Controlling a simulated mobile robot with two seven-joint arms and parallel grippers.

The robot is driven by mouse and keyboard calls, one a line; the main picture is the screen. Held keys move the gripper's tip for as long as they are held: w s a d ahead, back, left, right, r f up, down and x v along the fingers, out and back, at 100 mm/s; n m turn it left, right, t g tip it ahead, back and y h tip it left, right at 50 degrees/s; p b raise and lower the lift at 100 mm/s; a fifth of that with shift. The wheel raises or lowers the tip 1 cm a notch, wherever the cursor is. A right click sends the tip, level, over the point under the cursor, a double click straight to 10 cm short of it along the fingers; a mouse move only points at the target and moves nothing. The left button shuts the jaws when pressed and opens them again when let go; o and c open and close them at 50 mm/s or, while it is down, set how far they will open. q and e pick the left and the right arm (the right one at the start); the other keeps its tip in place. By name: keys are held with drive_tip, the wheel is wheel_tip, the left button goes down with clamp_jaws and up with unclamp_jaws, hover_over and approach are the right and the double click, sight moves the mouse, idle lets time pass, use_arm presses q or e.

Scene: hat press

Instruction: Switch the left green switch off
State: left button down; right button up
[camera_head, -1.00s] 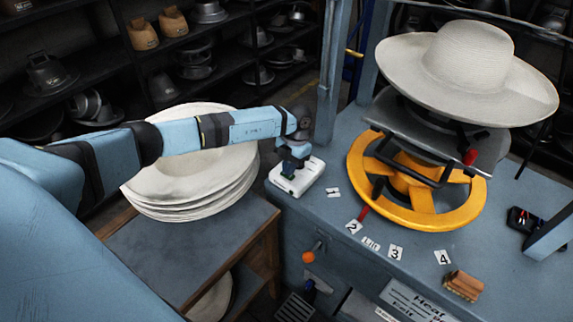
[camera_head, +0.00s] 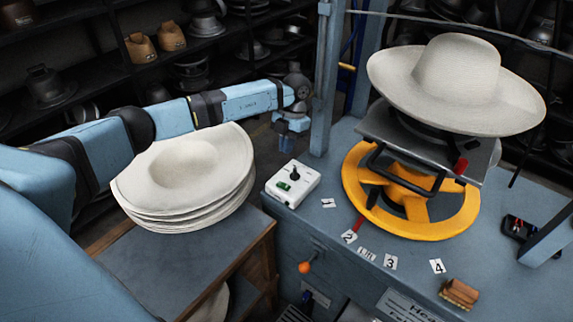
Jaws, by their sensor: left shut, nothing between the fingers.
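The green switch (camera_head: 283,186) is a small green rocker on the top of a white control box (camera_head: 306,187), near the box's front-left edge. A black knob (camera_head: 295,174) sits behind it on the same box. The box stands on the left corner of the blue press table. My left gripper (camera_head: 286,144) is shut and empty, up behind the box and apart from it. It leaves the switch in clear view. Whether the rocker is tipped on or off is too small to tell. My right gripper is not in view.
A yellow wheel (camera_head: 355,190) and a pale wide-brimmed hat (camera_head: 455,75) are on the press to the right. A blue upright post (camera_head: 325,80) stands close beside my left gripper. A stack of pale hats (camera_head: 185,175) lies on a side table (camera_head: 165,270).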

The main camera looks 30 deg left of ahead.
use_arm(q)
drive_tip(key=shift+v, duration=1.15)
drive_tip(key=shift+s, duration=0.15)
